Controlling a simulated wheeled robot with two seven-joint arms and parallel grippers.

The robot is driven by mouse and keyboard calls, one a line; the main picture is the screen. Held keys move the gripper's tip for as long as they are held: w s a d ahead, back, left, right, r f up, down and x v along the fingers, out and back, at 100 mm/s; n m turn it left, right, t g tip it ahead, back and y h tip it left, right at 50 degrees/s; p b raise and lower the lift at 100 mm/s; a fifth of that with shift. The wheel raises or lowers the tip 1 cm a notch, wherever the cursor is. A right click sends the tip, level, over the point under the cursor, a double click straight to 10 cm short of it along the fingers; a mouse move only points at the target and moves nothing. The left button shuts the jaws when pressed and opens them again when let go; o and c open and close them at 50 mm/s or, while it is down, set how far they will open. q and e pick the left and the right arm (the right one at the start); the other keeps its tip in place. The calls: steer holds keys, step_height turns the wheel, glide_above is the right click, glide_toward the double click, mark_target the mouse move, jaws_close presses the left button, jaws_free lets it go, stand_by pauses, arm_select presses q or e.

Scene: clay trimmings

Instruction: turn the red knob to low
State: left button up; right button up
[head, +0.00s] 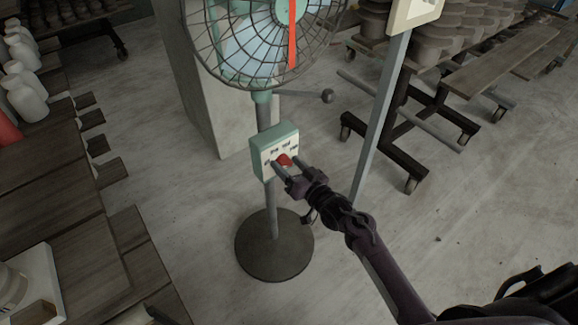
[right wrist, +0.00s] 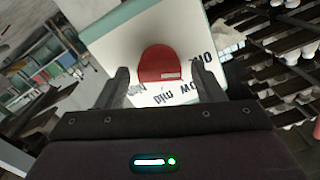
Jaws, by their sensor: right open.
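The red knob (head: 284,159) sits on the front of a pale green and white control box (head: 259,142) on the fan's stand. In the right wrist view the knob (right wrist: 160,62) carries a short pale mark at its lower right. Printed words including "mid" and what looks like "low" show around it; I cannot tell which one the mark points at. My right gripper (head: 289,168) is open, with one finger on each side of the knob. It also shows in the right wrist view (right wrist: 164,84), where contact is unclear. My left gripper is out of view.
The fan (head: 250,50) stands on a round dark base (head: 272,262) beside a pale pillar (head: 205,90). A grey post (head: 378,125) rises right of it. Wooden tables (head: 95,265) line the left, and a wheeled rack (head: 430,110) stands behind right. Floor between is clear.

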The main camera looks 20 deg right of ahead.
steer(key=c, duration=1)
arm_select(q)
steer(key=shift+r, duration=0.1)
arm_select(e)
steer(key=m+p, duration=0.3)
steer(key=m, duration=0.2)
steer(key=shift+m+p, duration=0.4)
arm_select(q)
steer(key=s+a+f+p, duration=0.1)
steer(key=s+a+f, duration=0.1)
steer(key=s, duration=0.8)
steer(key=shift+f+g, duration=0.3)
arm_select(e)
steer(key=shift+d+f+m, duration=0.1)
steer(key=shift+f+m, duration=0.05)
steer(key=shift+m, duration=1.35)
steer(key=o, duration=1)
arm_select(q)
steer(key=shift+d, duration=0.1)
